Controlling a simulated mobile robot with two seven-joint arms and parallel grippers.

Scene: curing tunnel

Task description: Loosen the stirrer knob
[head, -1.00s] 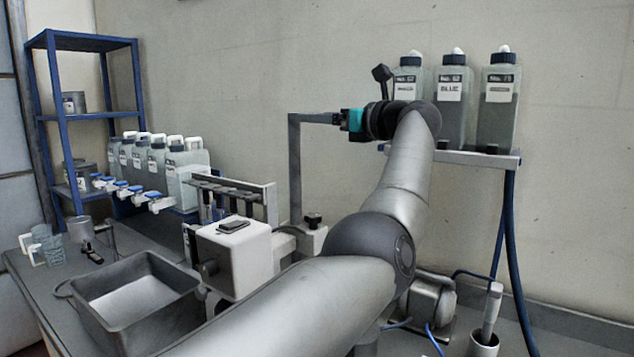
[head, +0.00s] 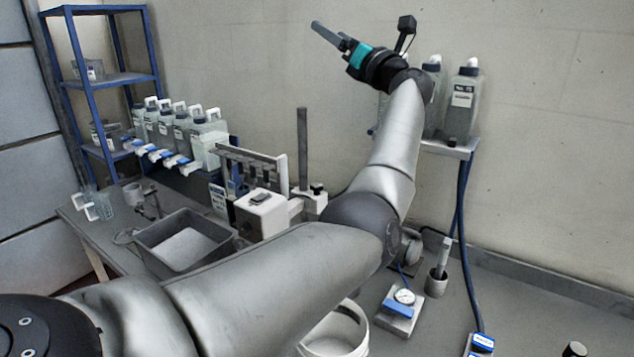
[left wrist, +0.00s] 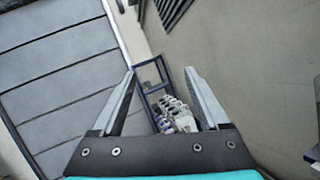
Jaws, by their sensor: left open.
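A white box-shaped unit (head: 262,214) stands on the bench with a small dark item on top. Beside it, a dark upright post (head: 302,148) rises, with a black knob (head: 317,187) on a pale block near its foot. I cannot tell for sure whether this is the stirrer knob. My left gripper (head: 326,33) is raised high above the post, apart from everything. In the left wrist view its two fingers (left wrist: 160,74) are spread with nothing between them. My right gripper is not in view.
A grey bin (head: 185,240) stands on the bench left of the unit. Several bottles with taps (head: 180,130) line the back, before a blue rack (head: 110,78). A shelf (head: 445,148) with bottles is behind my left arm.

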